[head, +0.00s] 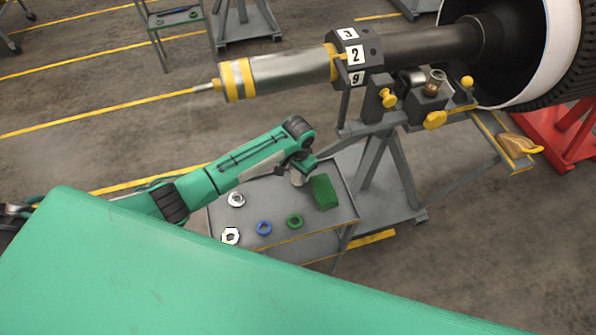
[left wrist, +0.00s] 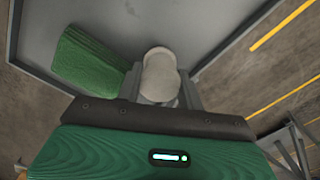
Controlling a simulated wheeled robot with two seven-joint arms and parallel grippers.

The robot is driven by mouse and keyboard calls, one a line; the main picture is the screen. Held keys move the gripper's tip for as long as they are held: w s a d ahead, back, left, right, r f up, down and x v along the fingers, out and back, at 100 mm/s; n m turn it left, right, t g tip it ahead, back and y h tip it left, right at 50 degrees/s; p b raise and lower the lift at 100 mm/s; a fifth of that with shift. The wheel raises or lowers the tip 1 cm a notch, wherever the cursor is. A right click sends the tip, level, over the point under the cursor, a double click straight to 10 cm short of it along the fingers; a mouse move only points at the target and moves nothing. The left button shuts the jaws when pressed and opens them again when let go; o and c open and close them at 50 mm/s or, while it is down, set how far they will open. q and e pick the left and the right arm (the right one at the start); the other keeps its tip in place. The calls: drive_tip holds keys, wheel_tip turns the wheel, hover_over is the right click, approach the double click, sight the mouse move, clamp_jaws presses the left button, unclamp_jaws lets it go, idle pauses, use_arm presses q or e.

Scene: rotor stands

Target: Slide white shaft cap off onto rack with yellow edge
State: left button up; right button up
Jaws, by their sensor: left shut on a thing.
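My left gripper (head: 302,168) reaches in from the left over the grey rack with a yellow edge (head: 275,200). It is shut on the white shaft cap (head: 297,179), a pale rounded piece near the back of the rack. In the left wrist view the cap (left wrist: 160,72) sits between the fingers, which are partly hidden behind it and the gripper body. I cannot tell whether the cap touches the rack. The silver shaft (head: 285,72) with yellow bands points left above, its thin tip (head: 207,86) bare. My right gripper is out of view.
On the rack lie a green block (head: 324,192) beside the cap, a green ring (head: 294,221), a blue ring (head: 263,227), a white ring (head: 236,199) and a white nut (head: 230,236). A grey stand (head: 375,165) carries the shaft behind the rack.

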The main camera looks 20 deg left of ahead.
use_arm(q)
drive_tip(key=o, duration=0.9)
drive_tip(key=shift+r, duration=0.1)
drive_tip(key=shift+r+p, duration=0.2)
drive_tip(key=shift+p, duration=0.1)
wheel_tip(320, 180, up, 8)
drive_tip(key=p, duration=0.8)
drive_tip(key=shift+f, duration=0.15)
drive_tip(key=shift+f, duration=0.1)
